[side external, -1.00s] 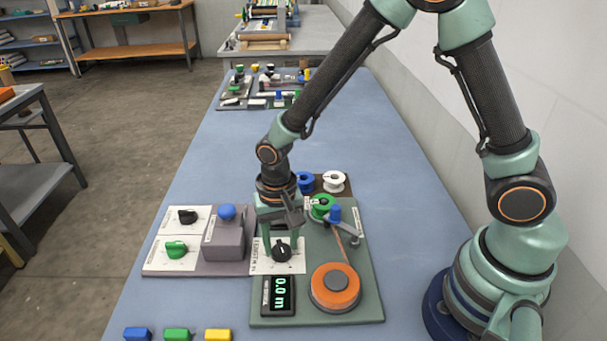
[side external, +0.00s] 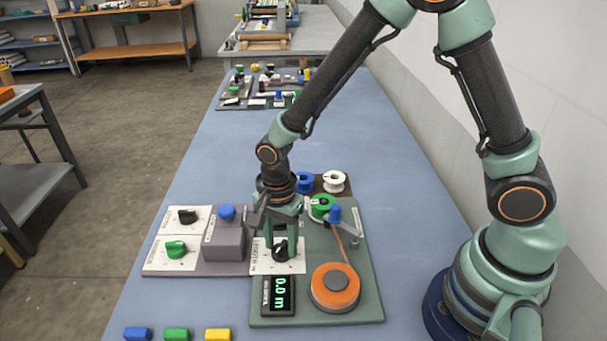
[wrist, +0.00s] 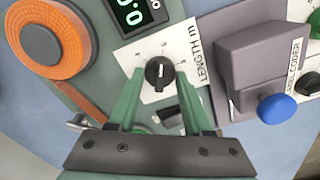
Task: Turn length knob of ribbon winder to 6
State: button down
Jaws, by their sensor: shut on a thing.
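The black length knob (side external: 281,250) sits on a white dial plate (side external: 262,268) of the green ribbon winder board (side external: 340,319). It also shows in the wrist view (wrist: 159,73), beside the printed word LENGTH m. My gripper (side external: 280,243) points down over the knob, with its green fingers on either side; they also show in the wrist view (wrist: 160,80). It is shut on the knob. The display (side external: 279,294) reads 0.0 m. The dial's numbers are too small or hidden to read.
An orange ribbon roll (side external: 335,287) lies right of the display. A grey label coder with a blue knob (side external: 227,212) stands close on the left. Green, blue and white spools (side external: 334,181) are behind. Blue, green and yellow blocks (side external: 218,335) lie at the front.

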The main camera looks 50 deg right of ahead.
aim_at(281, 246)
dwell(0.4)
jog(key=shift+c, duration=1.6)
grip_release()
notch_tip(281, 246, up, 12)
